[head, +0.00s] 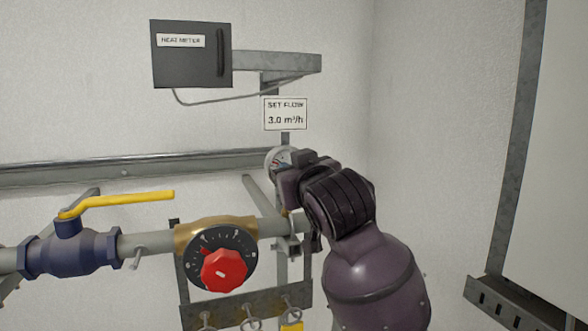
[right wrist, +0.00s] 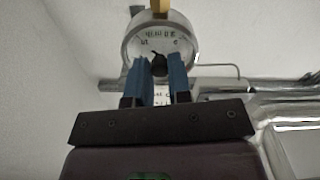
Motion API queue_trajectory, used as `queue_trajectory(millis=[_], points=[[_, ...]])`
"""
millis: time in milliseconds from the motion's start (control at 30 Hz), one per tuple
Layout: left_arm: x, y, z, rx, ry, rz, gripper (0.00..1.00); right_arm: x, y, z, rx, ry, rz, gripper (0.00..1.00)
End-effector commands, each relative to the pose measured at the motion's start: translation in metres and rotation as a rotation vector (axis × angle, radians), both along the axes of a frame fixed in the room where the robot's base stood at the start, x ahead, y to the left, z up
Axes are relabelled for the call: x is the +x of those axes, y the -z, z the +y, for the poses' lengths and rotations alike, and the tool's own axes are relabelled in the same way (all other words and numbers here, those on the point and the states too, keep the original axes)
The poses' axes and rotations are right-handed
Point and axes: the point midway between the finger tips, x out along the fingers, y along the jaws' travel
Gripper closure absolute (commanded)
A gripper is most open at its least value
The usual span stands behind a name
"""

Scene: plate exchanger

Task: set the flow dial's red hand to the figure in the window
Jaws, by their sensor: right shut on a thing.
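The sign (head: 286,113) on the wall reads "SET FLOW 3.0 m³/h". The round flow dial (head: 273,157) is just below it, partly hidden behind my right gripper (head: 288,172). In the right wrist view the dial (right wrist: 135,45) has a pale face and appears upside down. The blue fingers of the right gripper (right wrist: 158,63) are shut on a small black knob (right wrist: 158,57) at the dial's front. A little red shows on the face in the head view, but I cannot read where the red hand points. My left gripper is not in view.
A red knob (head: 224,271) on a black scale sits below left on the pipe. A blue valve (head: 70,250) with a yellow lever (head: 118,203) is farther left. A dark heat meter box (head: 190,65) hangs above. A grey metal frame (head: 515,130) stands at right.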

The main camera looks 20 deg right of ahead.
Motion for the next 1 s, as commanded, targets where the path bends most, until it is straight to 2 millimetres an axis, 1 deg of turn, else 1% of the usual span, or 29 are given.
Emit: queue_trajectory(millis=[200, 400, 900, 933, 1000], points=[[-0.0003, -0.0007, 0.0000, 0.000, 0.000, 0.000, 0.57, -0.0002, 0.0001, 0.0003, 0.117, -0.001, 0.004, 1.00], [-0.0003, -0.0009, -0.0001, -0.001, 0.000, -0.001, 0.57, -0.0002, 0.0000, -0.0001, 0.171, 0.000, 0.006, 1.00], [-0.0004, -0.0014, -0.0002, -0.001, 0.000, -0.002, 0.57, -0.0002, -0.0004, -0.0003, 0.188, 0.001, 0.005, 1.00], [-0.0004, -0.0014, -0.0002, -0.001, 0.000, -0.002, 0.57, -0.0002, -0.0005, -0.0003, 0.187, 0.001, 0.005, 0.80], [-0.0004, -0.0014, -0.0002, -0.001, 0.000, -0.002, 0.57, -0.0002, -0.0005, -0.0003, 0.187, 0.000, 0.005, 0.69]])
